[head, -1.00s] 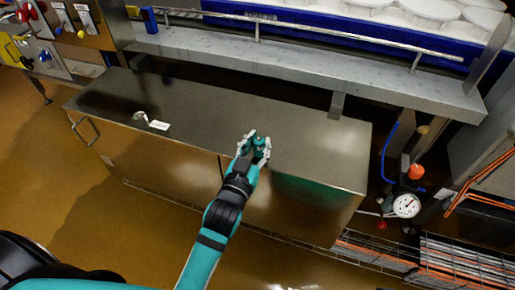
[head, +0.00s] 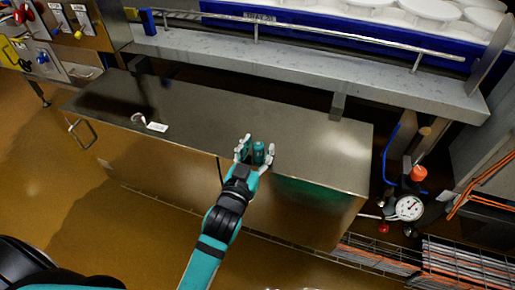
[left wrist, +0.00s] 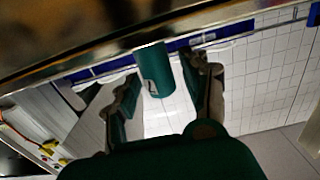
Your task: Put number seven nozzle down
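The nozzle is a small dark green cylinder (head: 258,152) that appears to stand upright on the steel cabinet top (head: 310,150), near its front edge. No number is readable on it. My left gripper (head: 256,149) is open around it, with a pale finger on each side. In the left wrist view the green nozzle (left wrist: 154,70) shows between the spread fingers (left wrist: 160,75), with gaps beside it. There, its far end meets the dark metal surface at the top of the picture. My right gripper is not in view.
A small metal hook-like piece (head: 138,117) and a white label (head: 157,127) lie left on the cabinet top. A grey shelf with a rail (head: 300,72) runs behind. A dial gauge (head: 409,208) and wire racks are at the right. Much of the cabinet top is clear.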

